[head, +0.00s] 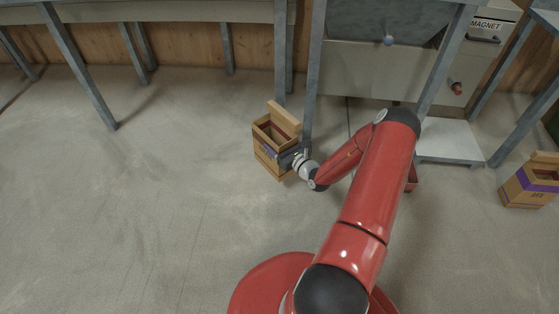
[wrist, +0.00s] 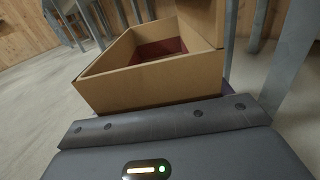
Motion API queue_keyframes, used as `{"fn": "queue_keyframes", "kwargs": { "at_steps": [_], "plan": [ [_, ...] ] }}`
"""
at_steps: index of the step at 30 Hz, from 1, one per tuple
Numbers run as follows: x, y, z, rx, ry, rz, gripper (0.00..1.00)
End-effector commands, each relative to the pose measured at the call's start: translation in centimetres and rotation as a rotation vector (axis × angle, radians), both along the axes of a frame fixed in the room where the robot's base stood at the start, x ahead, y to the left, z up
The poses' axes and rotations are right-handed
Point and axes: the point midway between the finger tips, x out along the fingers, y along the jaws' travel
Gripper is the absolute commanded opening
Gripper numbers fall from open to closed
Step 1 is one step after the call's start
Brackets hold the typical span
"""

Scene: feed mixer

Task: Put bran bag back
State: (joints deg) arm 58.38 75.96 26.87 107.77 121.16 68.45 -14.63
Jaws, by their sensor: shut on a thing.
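In the wrist view, the bag (wrist: 150,88) stands just beyond my gripper (wrist: 170,120), with a dark red surface inside. The bag looks upright. I cannot tell whether its base touches the floor.
A similar bag (head: 525,188) with a purple band stands on the floor at the far right. Steel bench legs (head: 312,80) rise close behind the held bag. A cabinet marked MAGNET (head: 485,30) and a low pale platform (head: 450,140) are at right. The left floor is clear.

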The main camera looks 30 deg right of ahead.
Motion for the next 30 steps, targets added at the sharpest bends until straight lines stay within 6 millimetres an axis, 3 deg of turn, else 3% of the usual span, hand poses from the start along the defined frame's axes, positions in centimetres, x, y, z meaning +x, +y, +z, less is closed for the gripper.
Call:
{"fn": "queue_keyframes", "kwargs": {
  "at_steps": [3, 10, 17, 29, 30],
  "plan": [
    [0.0, 0.0, -2.3, -0.001, -0.001, 0.000, 0.32],
    [0.0, 0.0, -3.8, -0.001, -0.001, 0.000, 0.32],
    [0.0, 0.1, -7.2, -0.001, 0.000, 0.002, 0.32],
    [0.0, 0.0, -7.8, -0.001, -0.001, 0.001, 0.32],
    [0.0, 0.0, -7.7, -0.001, -0.001, 0.001, 0.81]
  ]
}}
